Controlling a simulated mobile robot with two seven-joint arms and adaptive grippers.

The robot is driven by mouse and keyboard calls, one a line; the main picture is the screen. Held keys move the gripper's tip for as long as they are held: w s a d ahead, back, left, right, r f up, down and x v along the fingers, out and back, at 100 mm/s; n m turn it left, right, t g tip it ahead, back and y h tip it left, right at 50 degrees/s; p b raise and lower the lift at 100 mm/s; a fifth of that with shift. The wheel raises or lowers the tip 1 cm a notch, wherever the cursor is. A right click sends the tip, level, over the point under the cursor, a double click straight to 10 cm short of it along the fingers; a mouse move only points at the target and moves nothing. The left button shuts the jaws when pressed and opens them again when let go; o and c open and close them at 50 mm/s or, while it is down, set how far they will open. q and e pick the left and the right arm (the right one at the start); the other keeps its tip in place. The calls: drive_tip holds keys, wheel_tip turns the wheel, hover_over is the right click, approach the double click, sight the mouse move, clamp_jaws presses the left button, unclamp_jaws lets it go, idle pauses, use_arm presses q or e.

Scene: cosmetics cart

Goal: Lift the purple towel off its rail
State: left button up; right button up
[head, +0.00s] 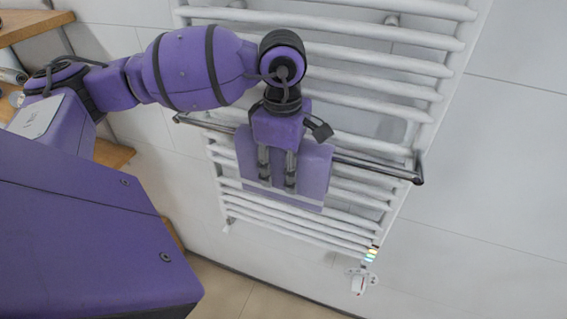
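The purple towel (316,172) hangs over a dark metal rail (372,166) in front of the white towel radiator. My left gripper (277,185) is over the towel in the head view, with its fingers pointing down. The two fingers stand apart, with purple cloth showing between and behind them. I cannot tell whether they touch the towel. The gripper's body hides part of the towel's upper middle and the rail behind it. My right gripper is not in view.
The white ladder radiator (430,65) stands against a tiled wall (490,190). A valve (362,280) sits at its lower right. Wooden shelves (28,28) with small items are at the left edge. Room right of the rail is clear.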

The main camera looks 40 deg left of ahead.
use_arm(q)
drive_tip(key=c, duration=0.6)
drive_tip(key=shift+c, duration=0.2)
drive_tip(key=shift+r, duration=0.55)
wheel_tip(320, 180, up, 16)
drive_tip(key=shift+b, duration=0.3)
drive_tip(key=shift+r, duration=0.5)
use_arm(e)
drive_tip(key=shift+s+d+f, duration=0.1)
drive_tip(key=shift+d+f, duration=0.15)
use_arm(q)
drive_tip(key=shift+r+p, duration=0.35)
drive_tip(key=shift+r, duration=0.1)
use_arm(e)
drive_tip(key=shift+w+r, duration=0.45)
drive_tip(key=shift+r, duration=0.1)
